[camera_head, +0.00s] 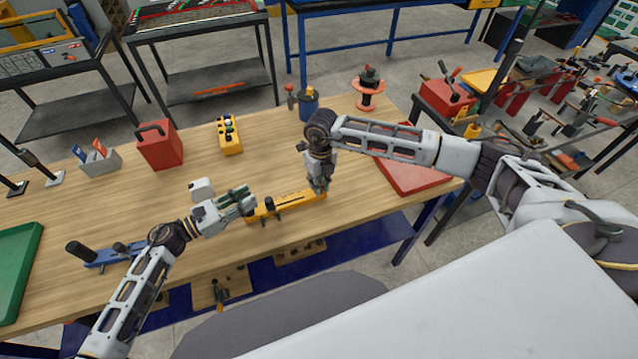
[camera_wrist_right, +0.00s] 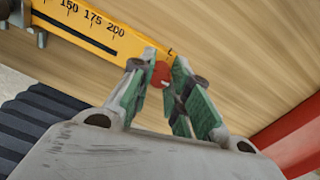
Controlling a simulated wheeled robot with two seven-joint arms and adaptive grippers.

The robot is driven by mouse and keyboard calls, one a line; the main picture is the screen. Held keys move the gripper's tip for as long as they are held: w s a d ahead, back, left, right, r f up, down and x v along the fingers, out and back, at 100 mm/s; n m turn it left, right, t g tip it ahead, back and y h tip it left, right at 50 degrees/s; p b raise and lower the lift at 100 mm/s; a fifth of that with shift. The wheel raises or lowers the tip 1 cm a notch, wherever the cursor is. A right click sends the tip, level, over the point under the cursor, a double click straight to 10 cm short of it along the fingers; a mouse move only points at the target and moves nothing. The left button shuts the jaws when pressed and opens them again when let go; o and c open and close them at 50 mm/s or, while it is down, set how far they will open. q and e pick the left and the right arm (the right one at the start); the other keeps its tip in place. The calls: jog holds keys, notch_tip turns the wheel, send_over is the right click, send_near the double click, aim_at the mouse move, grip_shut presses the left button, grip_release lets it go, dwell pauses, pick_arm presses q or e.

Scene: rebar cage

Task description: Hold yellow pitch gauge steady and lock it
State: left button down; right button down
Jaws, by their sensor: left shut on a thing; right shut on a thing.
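The yellow pitch gauge (camera_head: 290,204) lies along the front part of the wooden table, with a dark knob on its upper side. My left gripper (camera_head: 247,203) is shut at the gauge's left end; its fingers hide the exact contact. My right gripper (camera_head: 320,188) points down at the gauge's right end. In the right wrist view, its green-padded fingers (camera_wrist_right: 165,95) are shut around a red knob (camera_wrist_right: 160,74) at the end of the gauge (camera_wrist_right: 105,32), beyond the 200 mark. A dark slot runs along the gauge's scale.
A blue tool (camera_head: 112,255) with dark handles lies left of my left arm. A green tray (camera_head: 18,262), red box (camera_head: 160,150) and yellow control box (camera_head: 229,136) stand around.

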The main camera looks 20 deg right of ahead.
jog(key=shift+n, duration=0.3)
jog(key=n, duration=0.8)
jog(key=shift+w+n, duration=0.1)
jog(key=shift+n, duration=0.2)
jog(key=n, duration=0.3)
jog(key=shift+n, duration=2.7)
jog(key=c, duration=1.3)
grip_release()
jog(key=shift+r, duration=0.15)
